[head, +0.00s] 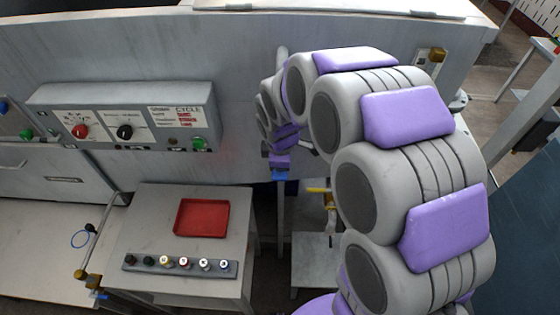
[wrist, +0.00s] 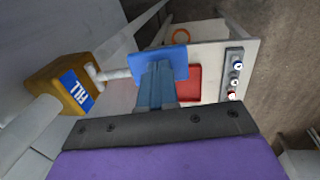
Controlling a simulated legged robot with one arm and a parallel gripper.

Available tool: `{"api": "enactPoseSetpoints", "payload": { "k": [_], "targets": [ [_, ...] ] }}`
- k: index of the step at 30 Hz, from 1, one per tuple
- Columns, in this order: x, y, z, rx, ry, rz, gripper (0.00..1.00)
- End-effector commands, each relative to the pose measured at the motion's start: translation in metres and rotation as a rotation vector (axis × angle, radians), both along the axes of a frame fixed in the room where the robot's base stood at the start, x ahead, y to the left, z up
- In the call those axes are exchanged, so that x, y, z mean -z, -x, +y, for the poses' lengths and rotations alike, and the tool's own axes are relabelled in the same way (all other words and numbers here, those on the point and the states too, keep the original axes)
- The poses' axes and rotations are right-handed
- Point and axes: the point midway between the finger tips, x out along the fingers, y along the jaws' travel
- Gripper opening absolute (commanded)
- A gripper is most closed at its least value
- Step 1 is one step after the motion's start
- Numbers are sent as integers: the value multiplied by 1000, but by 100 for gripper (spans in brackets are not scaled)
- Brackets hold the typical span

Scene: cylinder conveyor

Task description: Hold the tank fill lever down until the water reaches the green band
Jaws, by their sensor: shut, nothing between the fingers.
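In the wrist view, a brass-coloured valve block (wrist: 62,84) with a blue FILL label is at the left. A pale lever rod (wrist: 112,75) runs right from it to a flat blue paddle (wrist: 172,56). My gripper (wrist: 157,72) is shut and empty, its fingertips at the paddle. They overlap it in the picture, but I cannot tell whether they press on it. In the head view my gripper (head: 280,172) is small, low in front of the grey machine; I cannot make out the fill lever there. The water and green band are not in view.
A small table (head: 145,222) with a red tray (head: 180,217) and a strip of several knobs (head: 165,267) stands left of my gripper. A grey control box (head: 110,120) is on the machine front (head: 225,60). A brass fitting (head: 331,215) with a yellow handle is right of my gripper.

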Motion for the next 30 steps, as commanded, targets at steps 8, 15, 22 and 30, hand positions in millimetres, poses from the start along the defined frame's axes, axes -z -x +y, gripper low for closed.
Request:
{"api": "enactPoseSetpoints", "payload": {
  "k": [8, 15, 22, 30],
  "targets": [
    [14, 3, 0, 0, 7, -108, 0],
    [17, 2, 0, 0, 7, -144, 0],
    [18, 3, 0, 1, 8, -144, 0],
    [19, 4, 0, 2, 8, -140, 0]
  ]
}}
